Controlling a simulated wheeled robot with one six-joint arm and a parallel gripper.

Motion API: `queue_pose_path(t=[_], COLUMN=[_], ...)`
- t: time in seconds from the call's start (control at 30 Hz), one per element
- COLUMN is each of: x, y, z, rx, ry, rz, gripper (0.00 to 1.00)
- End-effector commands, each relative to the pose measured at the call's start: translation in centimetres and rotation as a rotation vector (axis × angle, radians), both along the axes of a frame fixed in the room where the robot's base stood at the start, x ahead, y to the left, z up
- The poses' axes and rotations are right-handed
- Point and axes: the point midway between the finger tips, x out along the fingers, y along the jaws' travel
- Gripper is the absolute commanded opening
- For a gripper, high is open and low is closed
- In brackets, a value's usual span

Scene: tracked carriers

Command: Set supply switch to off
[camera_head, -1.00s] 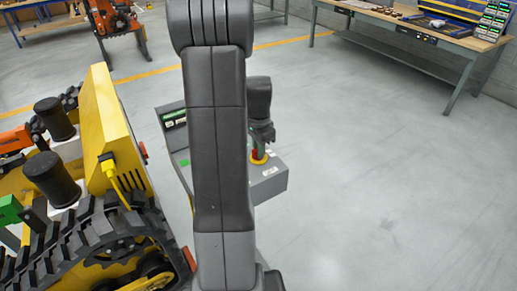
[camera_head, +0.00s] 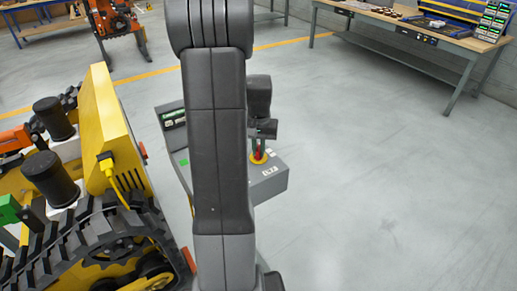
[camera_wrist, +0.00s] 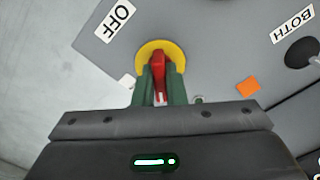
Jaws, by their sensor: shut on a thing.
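The supply switch is a red handle (camera_wrist: 158,60) on a yellow disc (camera_wrist: 178,50), set in a grey panel. My gripper (camera_wrist: 159,82) is shut on the red handle, with one green finger on each side of it. In the wrist view the handle's visible end points up the picture. The OFF label (camera_wrist: 122,18) lies up and left of the disc, and the BOTH label (camera_wrist: 292,22) lies far to the right. In the head view my gripper (camera_head: 262,130) is above the yellow disc (camera_head: 258,158), and my arm hides part of the panel.
The grey control box (camera_head: 270,188) also bears a green patch (camera_head: 184,162). An orange square (camera_wrist: 248,87) and a dark round knob (camera_wrist: 300,52) show on the panel. A yellow tracked carrier (camera_head: 110,130) stands close at left. Open floor (camera_head: 390,170) lies at right; a workbench (camera_head: 430,40) stands behind.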

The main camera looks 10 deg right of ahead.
Motion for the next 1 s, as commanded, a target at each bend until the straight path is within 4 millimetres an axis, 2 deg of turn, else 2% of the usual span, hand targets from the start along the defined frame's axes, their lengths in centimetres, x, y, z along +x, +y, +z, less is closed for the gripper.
queue_pose_path(t=[0.5,0.7,1.0], x=[0.08,0.08,0.09], y=[-0.03,-0.02,-0.02], z=[0.07,0.09,0.1], rx=[-0.002,-0.002,-0.002], ry=[-0.003,-0.003,-0.003], rz=[0.457,0.577,0.667], gripper=[0.0,0.0,0.0])
